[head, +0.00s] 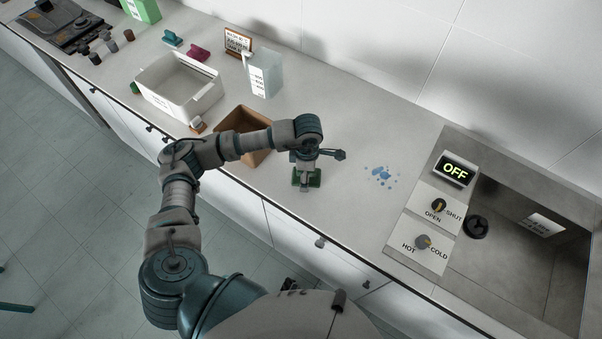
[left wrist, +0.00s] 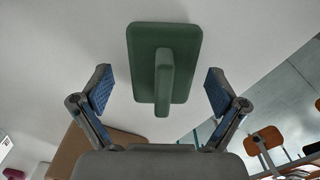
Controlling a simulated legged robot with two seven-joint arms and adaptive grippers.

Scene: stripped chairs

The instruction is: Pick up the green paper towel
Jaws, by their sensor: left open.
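The green paper towel (head: 314,179) lies on the white counter, right of the brown box. In the left wrist view it is a green rectangular block (left wrist: 178,50) with a raised green ridge, centred between the fingers. My left gripper (head: 307,180) is above it in the head view and partly covers it. In the left wrist view the left gripper (left wrist: 155,92) is open, with one blue-padded finger on each side and a gap to the ridge. I cannot tell the remaining height. My right gripper is not in view.
A brown open box (head: 262,157) stands just left of my left gripper. A white bin (head: 180,88) is further left. Blue spots (head: 381,175) mark the counter to the right, before the sink (head: 500,245) and its knob panels. The counter's front edge is close.

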